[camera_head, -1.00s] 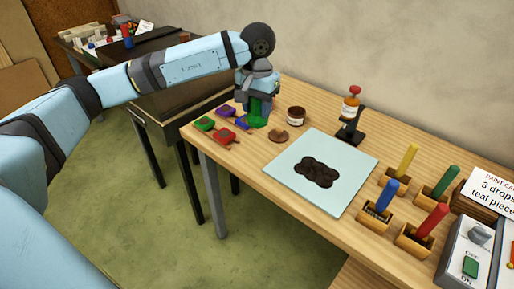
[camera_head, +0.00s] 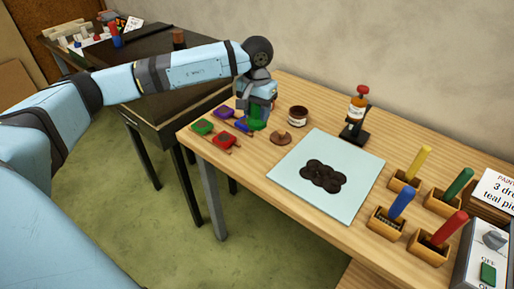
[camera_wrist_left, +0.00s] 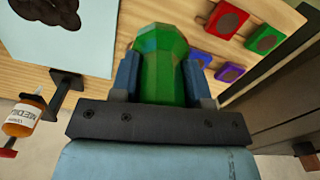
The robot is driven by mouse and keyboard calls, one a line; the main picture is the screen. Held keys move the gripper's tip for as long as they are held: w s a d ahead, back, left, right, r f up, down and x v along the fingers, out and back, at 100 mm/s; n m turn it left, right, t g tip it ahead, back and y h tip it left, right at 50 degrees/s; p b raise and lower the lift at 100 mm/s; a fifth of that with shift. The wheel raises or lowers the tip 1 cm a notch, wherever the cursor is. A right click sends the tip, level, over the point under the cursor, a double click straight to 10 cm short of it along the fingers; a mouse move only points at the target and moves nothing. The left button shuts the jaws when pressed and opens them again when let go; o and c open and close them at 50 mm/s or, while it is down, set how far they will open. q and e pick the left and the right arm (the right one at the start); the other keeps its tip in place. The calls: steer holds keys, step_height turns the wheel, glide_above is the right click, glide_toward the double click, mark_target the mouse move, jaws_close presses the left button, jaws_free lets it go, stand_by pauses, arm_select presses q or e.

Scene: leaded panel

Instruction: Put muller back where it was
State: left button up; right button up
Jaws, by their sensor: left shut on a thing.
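The muller appears to be the green faceted piece (camera_head: 258,119) at the back left of the wooden table. My left gripper (camera_head: 256,104) points down and is shut on it. In the left wrist view the muller (camera_wrist_left: 160,65) sits between the two blue-grey fingers (camera_wrist_left: 162,82). Its foot is close to the tabletop; I cannot tell whether it touches. The pale glass slab (camera_head: 336,160) with dark round blobs (camera_head: 323,176) of paste lies to the right, apart from the muller. My right gripper is not in view.
Colored pads, including green (camera_head: 203,127) and red (camera_head: 223,140), lie just left of the muller. A brown jar (camera_head: 298,116) and a knobbed brown disc (camera_head: 281,138) are close on its right. A bottle stand (camera_head: 355,130) and holders with colored sticks (camera_head: 388,218) stand farther right.

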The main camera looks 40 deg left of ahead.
arm_select(q)
step_height(320, 180, down, 9)
steer(key=shift+w+f, duration=0.1)
steer(key=shift+f, duration=0.1)
steer(key=shift+f+p, duration=0.3)
steer(key=shift+f, duration=2.05)
steer(key=o, duration=0.5)
steer(key=shift+f, duration=0.1)
steer(key=o, duration=0.5)
steer(key=shift+c, duration=0.2)
